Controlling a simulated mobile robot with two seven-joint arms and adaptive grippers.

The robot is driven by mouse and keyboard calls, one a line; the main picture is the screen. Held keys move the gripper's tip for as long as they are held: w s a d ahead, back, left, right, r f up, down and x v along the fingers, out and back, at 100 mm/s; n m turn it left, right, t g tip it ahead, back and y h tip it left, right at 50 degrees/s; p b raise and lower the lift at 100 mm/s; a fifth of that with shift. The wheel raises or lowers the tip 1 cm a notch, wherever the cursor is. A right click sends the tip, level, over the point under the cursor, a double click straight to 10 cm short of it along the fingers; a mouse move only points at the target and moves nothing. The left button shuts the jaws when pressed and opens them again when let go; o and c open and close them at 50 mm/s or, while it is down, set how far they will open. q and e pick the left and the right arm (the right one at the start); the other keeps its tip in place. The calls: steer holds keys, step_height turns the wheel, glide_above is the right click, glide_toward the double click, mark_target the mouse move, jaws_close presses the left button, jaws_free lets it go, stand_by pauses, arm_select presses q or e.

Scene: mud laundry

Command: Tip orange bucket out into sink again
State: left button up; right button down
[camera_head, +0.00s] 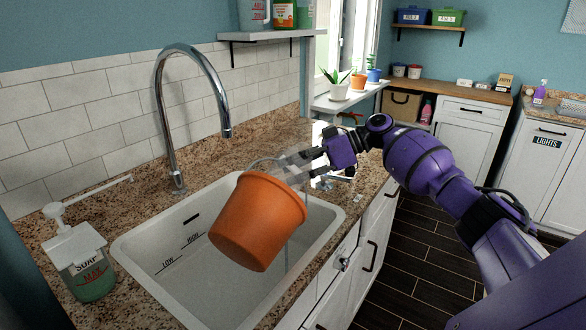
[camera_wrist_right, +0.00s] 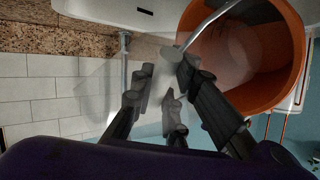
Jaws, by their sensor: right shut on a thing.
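The orange bucket (camera_head: 258,220) hangs tilted over the white sink (camera_head: 160,290), its open top turned up and toward the right. My right gripper (camera_head: 300,165) is at the bucket's upper rim, shut on its thin metal handle. In the right wrist view my gripper (camera_wrist_right: 160,95) is beside the bucket's mouth (camera_wrist_right: 290,45), and the handle (camera_wrist_right: 205,25) arcs across to it. A faint pale streak shows below the rim on the right; I cannot tell if it is water. The bucket hides part of the basin. My left gripper is out of view.
A tall chrome faucet (camera_head: 165,110) arches over the sink's back edge. A soap bottle (camera_head: 85,265) stands on the granite counter at the left. Potted plants (camera_head: 339,88) stand on the windowsill behind my right arm. Dark floor (camera_head: 400,285) is open at the right.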

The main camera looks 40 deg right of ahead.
stand_by(0.3)
steer(key=shift+w+d+f+y+b, duration=0.25)
steer(key=shift+d+f+b, duration=0.2)
steer(key=shift+b, duration=0.5)
steer(key=shift+d+f+m+y+b, duration=0.1)
steer(key=shift+d+m+y+b, duration=0.1)
steer(key=shift+m+y+b, duration=0.3)
stand_by(0.5)
steer(key=shift+w+f+b, duration=0.1)
steer(key=shift+b, duration=0.2)
